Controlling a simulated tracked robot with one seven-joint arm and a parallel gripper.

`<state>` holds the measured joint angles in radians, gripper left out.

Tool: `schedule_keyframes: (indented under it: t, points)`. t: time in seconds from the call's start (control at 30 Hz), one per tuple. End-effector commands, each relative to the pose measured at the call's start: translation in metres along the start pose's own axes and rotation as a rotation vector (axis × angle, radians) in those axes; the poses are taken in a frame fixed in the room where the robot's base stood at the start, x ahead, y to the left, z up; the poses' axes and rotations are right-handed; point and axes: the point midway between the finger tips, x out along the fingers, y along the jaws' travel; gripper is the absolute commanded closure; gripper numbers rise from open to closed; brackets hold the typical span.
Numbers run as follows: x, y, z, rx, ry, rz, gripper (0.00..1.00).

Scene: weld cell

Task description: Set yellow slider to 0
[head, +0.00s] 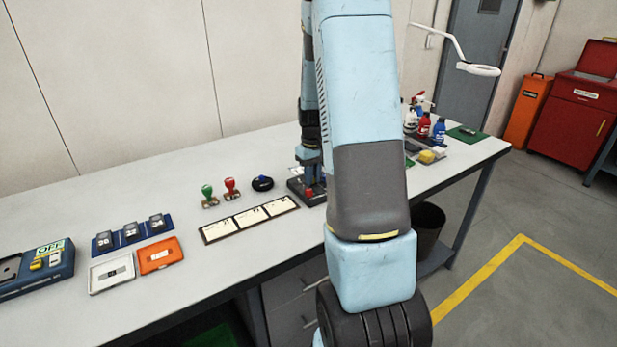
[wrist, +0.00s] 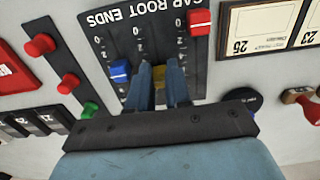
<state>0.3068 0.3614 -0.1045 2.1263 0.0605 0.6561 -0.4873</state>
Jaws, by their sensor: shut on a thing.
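The slider panel (wrist: 150,30) is a dark plate with upside-down lettering in the wrist view and three slots. The yellow slider (wrist: 158,72) shows between my gripper's fingertips in the middle slot, partly hidden by them. My gripper (wrist: 160,82) is shut on it. The 0 marks are at the lettered end, and the yellow slider sits well away from its 0. The blue slider (wrist: 120,70) is to the left, about level with it. The red slider (wrist: 200,21) is to the right, near its 0. In the head view my arm hides much of the panel (head: 312,200).
Red knobs (wrist: 41,44) and a green knob (wrist: 90,109) are left of the panel in the wrist view. Framed cards (wrist: 262,30) and a round black object (wrist: 240,98) are to the right.

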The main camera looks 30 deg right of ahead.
Motion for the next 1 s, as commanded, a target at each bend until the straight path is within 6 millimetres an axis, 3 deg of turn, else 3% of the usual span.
schedule_keyframes:
  t: [0.3, 0.67, 0.7, 0.93, 1.0]
  points:
    - [0.000, 0.001, 0.050, 0.003, 0.000, -0.001, 1.00]
    - [0.001, 0.001, 0.058, 0.003, -0.005, -0.002, 1.00]
    - [0.001, 0.001, 0.058, 0.003, -0.005, -0.002, 0.79]
    - [0.001, 0.001, 0.057, 0.003, -0.003, -0.001, 0.57]
    - [0.000, 0.001, 0.057, 0.002, -0.002, -0.001, 0.55]
